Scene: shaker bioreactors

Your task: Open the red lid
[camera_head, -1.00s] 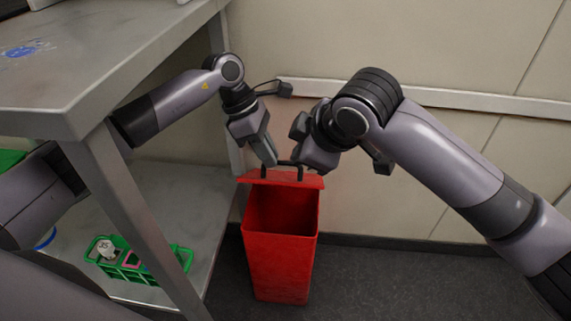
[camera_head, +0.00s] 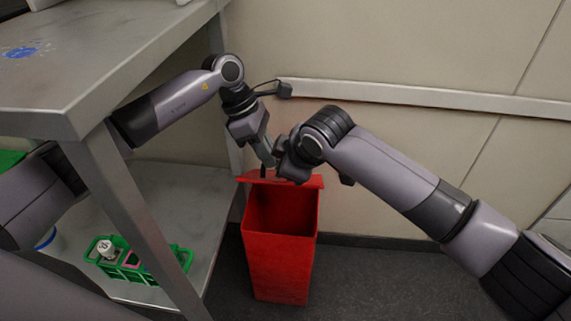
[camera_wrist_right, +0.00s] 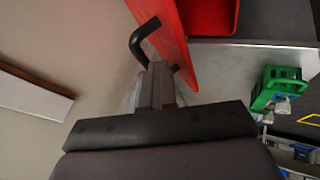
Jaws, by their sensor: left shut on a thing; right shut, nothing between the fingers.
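A red bin (camera_head: 280,265) stands on the dark floor with its mouth open. Its red lid (camera_head: 309,182) is swung up at the back edge. A black handle (camera_head: 263,173) is on the lid; it also shows in the right wrist view (camera_wrist_right: 138,38). My left gripper (camera_head: 270,157) is shut at the handle, its fingertips partly hidden behind my right gripper. My right gripper (camera_head: 287,166) is shut and empty, in front of the handle. In the right wrist view its closed fingers (camera_wrist_right: 157,82) lie close beside the handle and lid; whether they touch is unclear.
A metal table (camera_head: 95,90) with a lower shelf (camera_head: 190,205) stands left of the bin. A green rack (camera_head: 130,270) holding small items sits on the shelf. A wall with a light rail (camera_head: 430,97) is behind the bin. Floor to the right is clear.

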